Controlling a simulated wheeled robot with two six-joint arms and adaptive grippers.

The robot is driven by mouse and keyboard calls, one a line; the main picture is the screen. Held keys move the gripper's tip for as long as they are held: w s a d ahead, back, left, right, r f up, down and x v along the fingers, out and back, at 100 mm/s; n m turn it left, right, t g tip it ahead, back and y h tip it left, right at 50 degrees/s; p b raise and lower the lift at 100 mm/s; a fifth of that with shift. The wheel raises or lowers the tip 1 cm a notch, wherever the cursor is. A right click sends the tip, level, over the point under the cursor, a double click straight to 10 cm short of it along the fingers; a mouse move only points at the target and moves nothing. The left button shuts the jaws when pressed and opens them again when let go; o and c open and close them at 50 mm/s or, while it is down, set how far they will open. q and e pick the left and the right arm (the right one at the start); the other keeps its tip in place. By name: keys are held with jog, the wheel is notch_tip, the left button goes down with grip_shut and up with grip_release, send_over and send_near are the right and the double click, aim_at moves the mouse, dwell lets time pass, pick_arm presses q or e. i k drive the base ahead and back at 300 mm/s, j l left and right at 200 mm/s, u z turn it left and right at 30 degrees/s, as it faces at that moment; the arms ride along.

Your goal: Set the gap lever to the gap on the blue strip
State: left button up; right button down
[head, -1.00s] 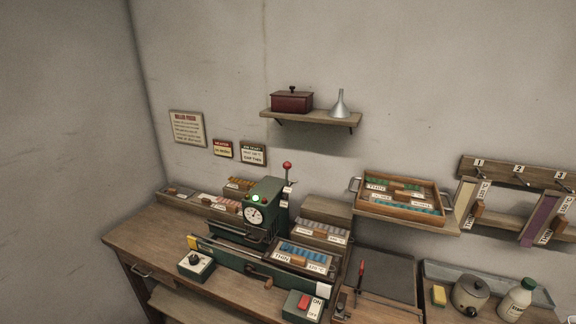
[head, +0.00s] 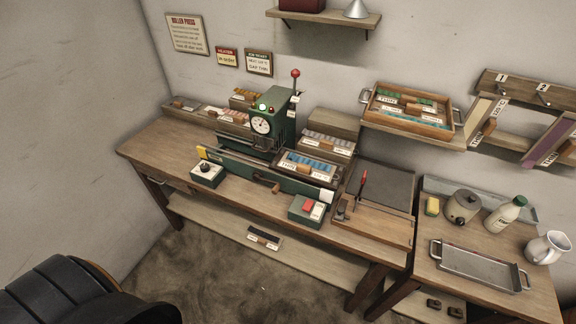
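The green roller press (head: 268,128) stands on the wooden workbench with a round dial on its front. A lever with a red ball knob (head: 295,73) rises upright at its right side, beside small white labels too small to read. It looks like the gap lever. Blue strips (head: 309,165) lie in a wooden tray (head: 333,178) at the press's front right. White tags are on the tray's front; I cannot read the gap on them surely. A wall card (head: 258,62) has small print. Neither of my grippers is in view.
A control box with a black knob (head: 206,172) and a red-switch box (head: 308,207) sit at the bench front. A strip tray (head: 411,124) rests on the right shelf. Bare floor (head: 225,265) lies in front.

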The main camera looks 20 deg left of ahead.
aim_at(294, 91)
jog(key=z, duration=0.55)
jog(key=j+z, duration=0.4)
jog(key=k+j+z, duration=0.15)
jog(key=z, duration=0.25)
jog(key=k+j+z, duration=0.15)
jog(key=j+z, duration=0.25)
jog(key=k+j+z, duration=0.15)
jog(key=z, duration=0.25)
jog(key=k+j, duration=0.05)
jog(key=j, duration=0.05)
